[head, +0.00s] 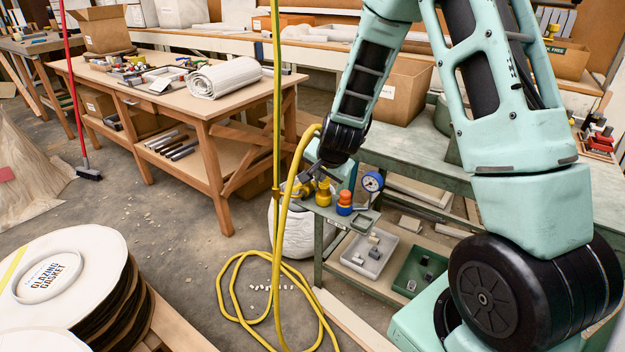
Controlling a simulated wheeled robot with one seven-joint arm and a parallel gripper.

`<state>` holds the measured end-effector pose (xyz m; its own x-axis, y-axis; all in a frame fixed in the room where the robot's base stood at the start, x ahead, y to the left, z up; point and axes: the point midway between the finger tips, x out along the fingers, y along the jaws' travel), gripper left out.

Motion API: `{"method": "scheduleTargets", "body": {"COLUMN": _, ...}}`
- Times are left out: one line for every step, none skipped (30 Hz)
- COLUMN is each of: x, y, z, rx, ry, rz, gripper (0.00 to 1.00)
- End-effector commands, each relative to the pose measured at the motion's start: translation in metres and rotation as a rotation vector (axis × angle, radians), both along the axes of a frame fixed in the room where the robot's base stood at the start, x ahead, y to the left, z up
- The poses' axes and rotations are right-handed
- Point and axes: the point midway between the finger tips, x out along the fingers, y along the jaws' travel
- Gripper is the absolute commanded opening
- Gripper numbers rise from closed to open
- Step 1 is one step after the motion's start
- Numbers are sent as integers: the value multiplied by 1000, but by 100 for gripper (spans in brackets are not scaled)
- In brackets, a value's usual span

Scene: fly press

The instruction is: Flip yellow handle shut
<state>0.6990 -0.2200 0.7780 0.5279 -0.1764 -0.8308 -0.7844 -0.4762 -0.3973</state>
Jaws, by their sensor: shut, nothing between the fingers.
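My gripper (304,180) is small in the head view, at the end of my arm, which reaches down to the near left corner of the green bench. The gripper is shut with nothing in it. A yellow part (323,193), which looks like the yellow handle, stands on the bench corner just below and right of the fingers. I cannot tell whether the gripper touches it, nor clearly whether the handle is open or shut. An orange and blue fitting (345,202) and a round blue gauge (372,181) sit to its right.
A yellow hose (277,130) hangs close left of the gripper and coils on the floor. Grey (350,262) and green (402,285) trays lie on the bench's lower shelf. A wooden workbench (220,122) stands left behind. Stacked round discs (100,235) fill the lower left.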

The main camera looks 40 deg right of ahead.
Motion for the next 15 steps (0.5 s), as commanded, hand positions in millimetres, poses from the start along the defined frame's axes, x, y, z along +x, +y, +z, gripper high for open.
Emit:
{"method": "scheduleTargets", "body": {"x": 3, "y": -1, "z": -9, "rx": 1, "ry": 3, "rz": -1, "gripper": 0}}
{"method": "scheduleTargets", "body": {"x": 6, "y": -2, "z": -13, "rx": 1, "ry": 2, "rz": -1, "gripper": 0}}
{"method": "scheduleTargets", "body": {"x": 10, "y": -3, "z": -19, "rx": 1, "ry": 2, "rz": -1, "gripper": 0}}
{"method": "scheduleTargets", "body": {"x": 13, "y": -4, "z": -24, "rx": 2, "ry": 3, "rz": 0, "gripper": 0}}
{"method": "scheduleTargets", "body": {"x": 16, "y": -5, "z": -30, "rx": 2, "ry": 4, "rz": 1, "gripper": 0}}
{"method": "scheduleTargets", "body": {"x": 20, "y": -6, "z": -37, "rx": 2, "ry": 4, "rz": 1, "gripper": 0}}
{"method": "scheduleTargets", "body": {"x": 24, "y": -7, "z": -42, "rx": 2, "ry": 4, "rz": 0, "gripper": 0}}
{"method": "scheduleTargets", "body": {"x": 27, "y": -9, "z": -47, "rx": 2, "ry": 3, "rz": 0, "gripper": 0}}
{"method": "scheduleTargets", "body": {"x": 31, "y": -10, "z": -54, "rx": 2, "ry": 3, "rz": 0, "gripper": 0}}
{"method": "scheduleTargets", "body": {"x": 35, "y": -12, "z": -59, "rx": 1, "ry": 2, "rz": -1, "gripper": 0}}
{"method": "scheduleTargets", "body": {"x": 38, "y": -13, "z": -64, "rx": 1, "ry": 2, "rz": -1, "gripper": 0}}
{"method": "scheduleTargets", "body": {"x": 42, "y": -14, "z": -71, "rx": 1, "ry": 2, "rz": -1, "gripper": 0}}
{"method": "scheduleTargets", "body": {"x": 45, "y": -15, "z": -75, "rx": 1, "ry": 3, "rz": 0, "gripper": 0}}
{"method": "scheduleTargets", "body": {"x": 48, "y": -16, "z": -80, "rx": 1, "ry": 3, "rz": 0, "gripper": 0}}
{"method": "scheduleTargets", "body": {"x": 56, "y": -11, "z": -77, "rx": -1, "ry": -1, "rz": 5, "gripper": 0}}
